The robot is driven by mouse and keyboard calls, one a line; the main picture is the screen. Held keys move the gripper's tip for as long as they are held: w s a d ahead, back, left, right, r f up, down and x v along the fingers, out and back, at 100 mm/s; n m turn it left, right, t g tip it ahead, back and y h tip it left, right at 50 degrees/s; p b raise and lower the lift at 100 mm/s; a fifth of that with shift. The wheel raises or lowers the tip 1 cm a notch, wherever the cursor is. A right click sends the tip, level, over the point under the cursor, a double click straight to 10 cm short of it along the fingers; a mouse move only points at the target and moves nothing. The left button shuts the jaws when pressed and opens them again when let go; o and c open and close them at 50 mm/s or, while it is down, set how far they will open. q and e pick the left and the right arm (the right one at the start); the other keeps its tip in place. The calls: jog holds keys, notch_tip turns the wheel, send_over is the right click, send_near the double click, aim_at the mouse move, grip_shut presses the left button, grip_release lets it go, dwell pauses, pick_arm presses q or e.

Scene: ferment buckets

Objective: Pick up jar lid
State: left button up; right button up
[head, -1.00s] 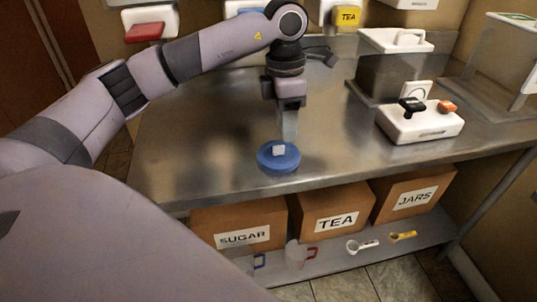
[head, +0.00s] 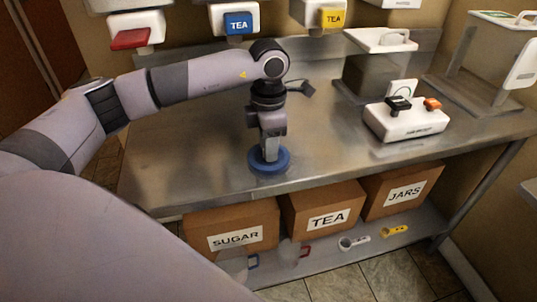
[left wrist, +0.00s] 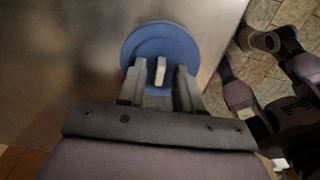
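The jar lid is a blue disc with a pale upright knob. It lies on the metal counter near its front edge in the head view (head: 283,162) and shows at the top middle of the left wrist view (left wrist: 178,40). My left gripper (head: 268,156) points down over the lid. In the left wrist view its two fingers (left wrist: 160,72) stand apart on either side of the knob (left wrist: 160,70), with gaps visible between knob and fingers. In the head view the gripper hides the knob. My right gripper is not in view.
A white device with black and orange knobs (head: 403,122) stands right on the metal counter (head: 330,150), near clear containers. Cardboard boxes marked SUGAR (head: 232,228), TEA (head: 322,209) and JARS (head: 402,191) sit on the shelf below, with scoops in front. The counter around the lid is clear.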

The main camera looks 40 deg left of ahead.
pick_arm(q)
grip_shut()
jog(key=shift+r, duration=0.15)
